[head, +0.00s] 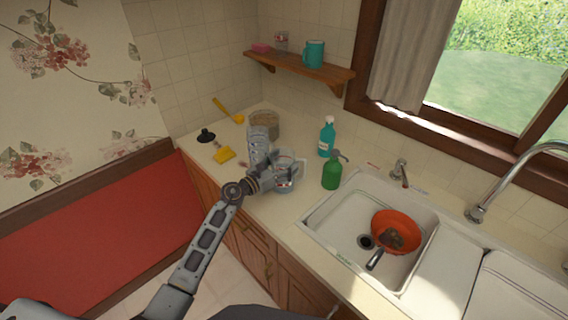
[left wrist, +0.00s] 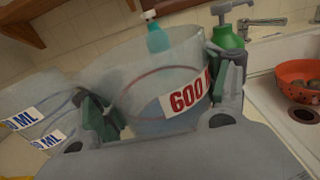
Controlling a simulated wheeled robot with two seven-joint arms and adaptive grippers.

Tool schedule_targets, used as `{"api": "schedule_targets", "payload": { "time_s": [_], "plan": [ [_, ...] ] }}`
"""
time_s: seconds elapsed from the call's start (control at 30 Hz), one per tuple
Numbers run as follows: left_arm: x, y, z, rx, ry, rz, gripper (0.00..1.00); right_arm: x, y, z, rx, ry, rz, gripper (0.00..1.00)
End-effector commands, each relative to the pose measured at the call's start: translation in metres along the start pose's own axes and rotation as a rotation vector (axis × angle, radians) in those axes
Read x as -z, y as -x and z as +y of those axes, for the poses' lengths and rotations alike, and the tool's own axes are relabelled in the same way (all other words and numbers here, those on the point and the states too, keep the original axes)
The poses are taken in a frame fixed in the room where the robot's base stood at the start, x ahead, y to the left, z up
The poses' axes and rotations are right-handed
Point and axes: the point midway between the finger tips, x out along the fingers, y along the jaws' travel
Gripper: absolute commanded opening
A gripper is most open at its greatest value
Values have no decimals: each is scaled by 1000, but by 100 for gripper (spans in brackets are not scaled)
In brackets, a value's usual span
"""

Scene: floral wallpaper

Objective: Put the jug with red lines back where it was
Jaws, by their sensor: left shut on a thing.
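The jug with red lines (left wrist: 150,85) is clear, with a red ring and a red "600 M" label, and fills the middle of the left wrist view. In the head view the jug (head: 287,172) is over the counter, left of the green bottle. My left gripper (head: 272,181) is shut on it, one finger on each side. I cannot tell whether its base touches the counter. Other clear measuring jugs with blue markings (left wrist: 38,115) are close to its left; in the head view they (head: 258,139) show behind my gripper. My right gripper is not in view.
A green pump bottle (head: 332,172) and a teal spray bottle (head: 326,137) stand right of the jug. A tan container (head: 265,124), a yellow sponge (head: 224,154) and a black object (head: 206,136) are at the left back. The sink (head: 340,212) holds a red colander (head: 396,226).

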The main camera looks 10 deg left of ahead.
Motion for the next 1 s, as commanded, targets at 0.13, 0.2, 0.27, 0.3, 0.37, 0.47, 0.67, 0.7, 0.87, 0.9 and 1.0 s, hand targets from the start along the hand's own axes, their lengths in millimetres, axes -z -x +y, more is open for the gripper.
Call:
{"api": "schedule_targets", "payload": {
  "time_s": [0.13,0.2,0.27,0.3,0.37,0.47,0.67,0.7,0.87,0.9,1.0],
  "plan": [
    [1,0,0,0,0,0,86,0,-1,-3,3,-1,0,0],
    [1,0,0,0,0,0,95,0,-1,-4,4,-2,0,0],
    [1,0,0,0,0,0,96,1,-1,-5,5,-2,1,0],
    [1,0,0,0,0,0,96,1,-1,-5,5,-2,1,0],
    [1,0,0,0,0,0,96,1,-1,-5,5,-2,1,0],
    [1,0,0,0,0,0,96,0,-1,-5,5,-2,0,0],
    [0,0,0,0,0,0,96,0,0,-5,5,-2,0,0],
    [0,0,0,0,0,0,96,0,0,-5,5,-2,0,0],
    [-1,4,0,-1,0,2,96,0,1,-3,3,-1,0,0],
    [0,7,0,-1,0,2,96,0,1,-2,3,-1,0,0],
    [0,16,1,-1,-1,2,96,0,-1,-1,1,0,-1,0]
  ]
}}
